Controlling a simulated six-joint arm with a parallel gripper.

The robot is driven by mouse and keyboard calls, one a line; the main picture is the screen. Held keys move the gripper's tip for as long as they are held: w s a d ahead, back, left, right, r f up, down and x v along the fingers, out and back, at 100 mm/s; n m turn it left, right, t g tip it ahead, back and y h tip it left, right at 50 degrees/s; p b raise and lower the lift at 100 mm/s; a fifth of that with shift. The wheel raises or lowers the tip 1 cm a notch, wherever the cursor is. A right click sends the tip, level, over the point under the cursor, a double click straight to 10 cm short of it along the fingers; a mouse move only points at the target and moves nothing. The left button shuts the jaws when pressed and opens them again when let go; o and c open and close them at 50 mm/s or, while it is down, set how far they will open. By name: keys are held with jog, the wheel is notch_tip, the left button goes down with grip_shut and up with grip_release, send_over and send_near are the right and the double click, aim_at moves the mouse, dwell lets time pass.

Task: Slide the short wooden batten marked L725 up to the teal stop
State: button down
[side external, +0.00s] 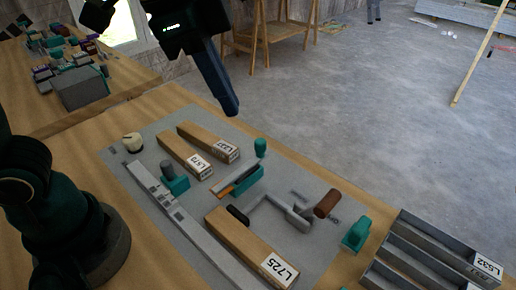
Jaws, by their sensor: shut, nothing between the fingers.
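The short wooden batten marked L725 (240,244) lies at the front of the grey mat, its white label on the near right end. A teal block with a grey knob (176,184), which looks like the stop, sits by the long grey rail (168,210), beyond the batten to the upper left. A clear gap separates them. My gripper (231,108) is shut and empty, pointing down above the back of the mat, apart from the batten.
Two other labelled battens (185,155) (208,142) lie at the back of the mat. A teal-handled tool (240,180) and a grey bracket with a brown grip (327,204) lie mid-mat. A teal piece (356,235) and grey labelled trays (432,250) stand at right.

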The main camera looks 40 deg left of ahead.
aim_at(252, 246)
jog(key=s+d+f+m+g+y, duration=0.1)
jog(key=s+d+f+m+g, duration=0.1)
jog(key=d+f+m, duration=0.5)
jog(key=s+d+f+m+g, duration=0.15)
jog(key=d+f, duration=0.35)
jog(key=d, duration=0.6)
jog(key=shift+n, duration=0.25)
jog(key=f, duration=0.9)
jog(key=shift+s+a+f, duration=0.2)
jog(key=shift+s+f, duration=0.1)
jog(key=shift+f, duration=0.1)
jog(key=a, duration=0.9)
jog(key=shift+a, duration=0.4)
